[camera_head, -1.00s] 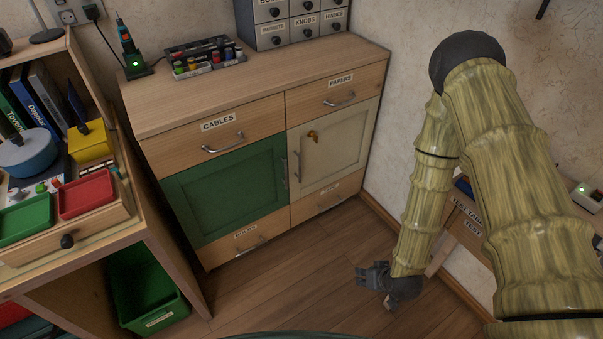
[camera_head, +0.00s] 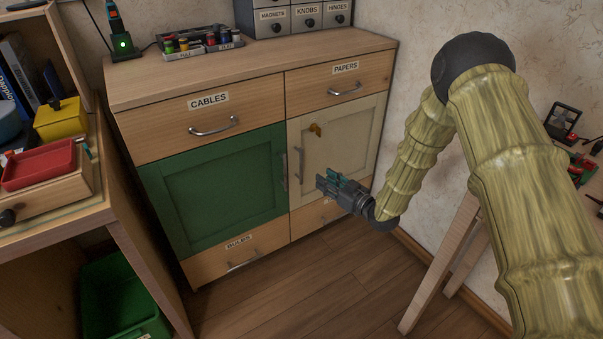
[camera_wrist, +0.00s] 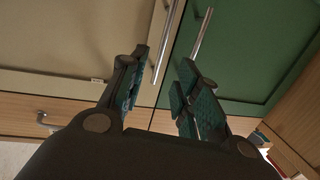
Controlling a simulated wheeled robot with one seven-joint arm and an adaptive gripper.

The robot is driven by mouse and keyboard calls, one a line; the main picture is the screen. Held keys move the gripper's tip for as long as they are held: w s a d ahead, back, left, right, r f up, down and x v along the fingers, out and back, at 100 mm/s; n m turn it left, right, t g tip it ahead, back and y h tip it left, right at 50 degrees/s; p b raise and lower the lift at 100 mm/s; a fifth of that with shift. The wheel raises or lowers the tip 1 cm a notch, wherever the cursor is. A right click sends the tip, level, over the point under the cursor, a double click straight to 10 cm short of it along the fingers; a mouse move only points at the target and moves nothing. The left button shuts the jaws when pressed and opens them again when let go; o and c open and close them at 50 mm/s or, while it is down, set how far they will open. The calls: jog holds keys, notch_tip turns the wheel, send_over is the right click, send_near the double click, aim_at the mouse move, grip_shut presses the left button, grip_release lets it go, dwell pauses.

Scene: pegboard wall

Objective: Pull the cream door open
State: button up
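The cream door (camera_head: 345,140) is shut in the cabinet's right half, beside the green door (camera_head: 220,190). Its upright metal handle (camera_head: 298,164) is by its left edge, close to the green door's handle (camera_head: 285,175). My gripper (camera_head: 323,183) is in front of the cream door's lower part, just right of the handles in the head view. In the wrist view my gripper (camera_wrist: 163,75) is open and empty. There the cream door's handle (camera_wrist: 168,40) lines up between the fingertips, and the green door's handle (camera_wrist: 202,33) is right of it. I cannot tell the distance to the handle.
A brass-coloured latch or key (camera_head: 315,130) sits on the cream door's upper left. The PAPERS drawer (camera_head: 365,84) is above, and another drawer (camera_head: 308,217) is below. A wooden table leg (camera_head: 440,265) stands at right. The floor (camera_head: 300,290) in front is clear.

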jog(key=w, duration=0.1)
jog(key=r+y+b, duration=0.1)
jog(key=b, duration=0.3)
send_over(301, 179)
jog(key=shift+w+r+n, duration=0.15)
jog(key=shift+w+n, duration=0.15)
jog(key=shift+n, duration=0.1)
grip_shut()
